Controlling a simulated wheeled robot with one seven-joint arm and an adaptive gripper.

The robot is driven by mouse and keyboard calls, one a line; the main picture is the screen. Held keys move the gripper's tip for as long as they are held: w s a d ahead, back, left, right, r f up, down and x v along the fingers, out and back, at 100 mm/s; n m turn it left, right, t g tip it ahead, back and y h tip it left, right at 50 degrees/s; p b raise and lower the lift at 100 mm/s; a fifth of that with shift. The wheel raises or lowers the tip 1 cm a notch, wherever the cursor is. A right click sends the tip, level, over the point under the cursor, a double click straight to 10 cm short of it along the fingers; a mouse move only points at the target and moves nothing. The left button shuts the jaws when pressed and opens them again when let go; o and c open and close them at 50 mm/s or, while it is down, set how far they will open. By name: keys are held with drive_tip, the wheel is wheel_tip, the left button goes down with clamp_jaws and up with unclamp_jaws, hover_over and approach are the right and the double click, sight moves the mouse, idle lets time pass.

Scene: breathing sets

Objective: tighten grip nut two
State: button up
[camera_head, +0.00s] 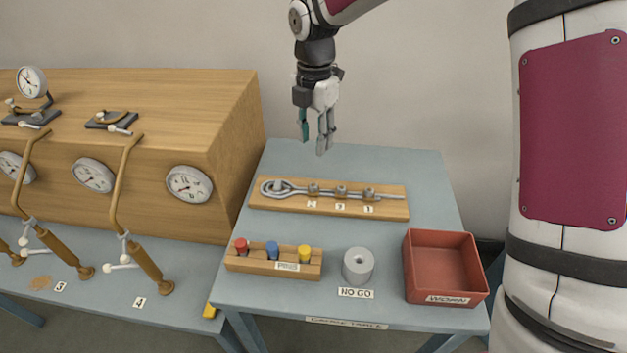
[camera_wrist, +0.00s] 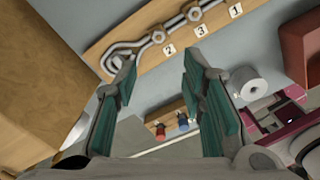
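A wooden board (camera_head: 268,207) on the blue-grey table carries a cable bent round an eye (camera_head: 275,188), with three metal grips along it. The grip with nut two (camera_head: 313,189), above label 2, is the one nearest the eye. It also shows in the wrist view (camera_wrist: 158,36), beyond my fingertips. The grips over labels 3 (camera_head: 341,191) and 1 (camera_head: 369,194) sit to its right. My gripper (camera_head: 313,146) hangs above the back of the table, fingers downward. Its teal-padded fingers are apart, with nothing between them (camera_wrist: 158,70). I cannot tell how tight the nut is.
In front of the board stand a wooden block (camera_head: 250,264) with red, blue and yellow-topped pins, a grey ring marked NO GO (camera_head: 358,265) and a red tray (camera_head: 446,264). A wooden cabinet with gauges and levers (camera_head: 225,145) rises at the left. The table's back is clear.

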sight(314, 185)
drive_tip(key=shift+n, duration=0.3)
wheel_tip(314, 185, down, 14)
drive_tip(key=shift+r+p, duration=0.15)
drive_tip(key=shift+p, duration=0.3)
clamp_jaws()
